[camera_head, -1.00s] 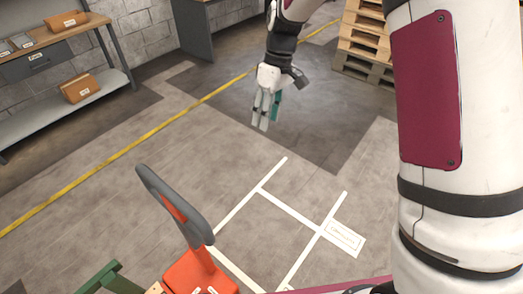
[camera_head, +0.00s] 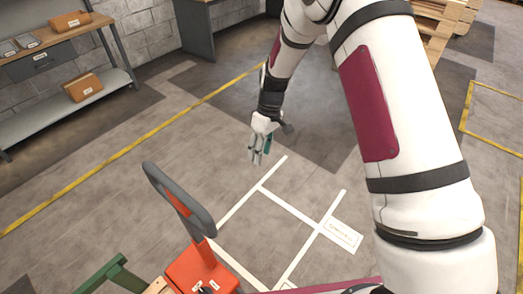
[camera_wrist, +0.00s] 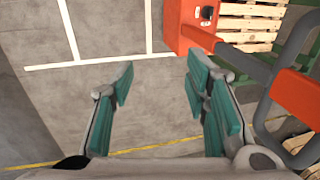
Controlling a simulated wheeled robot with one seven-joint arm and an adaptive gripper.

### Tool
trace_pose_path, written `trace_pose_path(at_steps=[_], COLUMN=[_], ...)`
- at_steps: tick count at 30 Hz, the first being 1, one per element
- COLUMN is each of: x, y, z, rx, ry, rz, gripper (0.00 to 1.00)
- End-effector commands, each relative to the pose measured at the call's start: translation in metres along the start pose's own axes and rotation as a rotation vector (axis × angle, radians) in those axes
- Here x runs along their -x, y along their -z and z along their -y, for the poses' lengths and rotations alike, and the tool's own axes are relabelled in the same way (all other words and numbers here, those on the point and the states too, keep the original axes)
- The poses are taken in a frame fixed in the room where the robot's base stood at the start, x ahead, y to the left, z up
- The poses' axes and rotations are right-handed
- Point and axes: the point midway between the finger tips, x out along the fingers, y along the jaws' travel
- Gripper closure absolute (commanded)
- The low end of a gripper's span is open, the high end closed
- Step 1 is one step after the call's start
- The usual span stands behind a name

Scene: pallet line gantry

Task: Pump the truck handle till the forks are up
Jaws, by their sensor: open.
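The truck handle (camera_head: 182,203), a grey loop on an orange stem, stands tilted above the orange truck body (camera_head: 203,272) at the bottom of the head view. The wrist view shows the handle's grey loop (camera_wrist: 268,118) on the right and the orange body (camera_wrist: 186,25) at the top. My gripper (camera_head: 257,158) is open and empty above the floor, up and right of the handle in the head view and apart from it. Its teal-padded fingers (camera_wrist: 160,72) are spread, with bare floor between them. The forks cannot be made out.
A green bar (camera_head: 103,277) and pale wood lie left of the truck. White floor lines (camera_head: 290,205) mark a bay beside it. A shelf bench (camera_head: 60,60) with boxes stands at upper left. Stacked pallets (camera_head: 437,25) are at the back right. The middle floor is clear.

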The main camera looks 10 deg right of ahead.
Motion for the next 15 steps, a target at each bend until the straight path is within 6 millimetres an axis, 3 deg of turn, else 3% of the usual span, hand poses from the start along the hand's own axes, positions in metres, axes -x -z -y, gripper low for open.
trace_pose_path(at_steps=[3,4,9,15], x=[0.0001,0.0001,0.0002,0.0002], y=[0.0000,0.0000,-0.0001,-0.0001], z=[-0.0001,-0.0001,-0.0001,0.0000], rx=[0.000,0.000,0.000,0.000], ry=[0.000,0.000,0.000,0.000], rz=[0.000,0.000,0.000,0.000], gripper=[0.57,0.62,1.00,1.00])
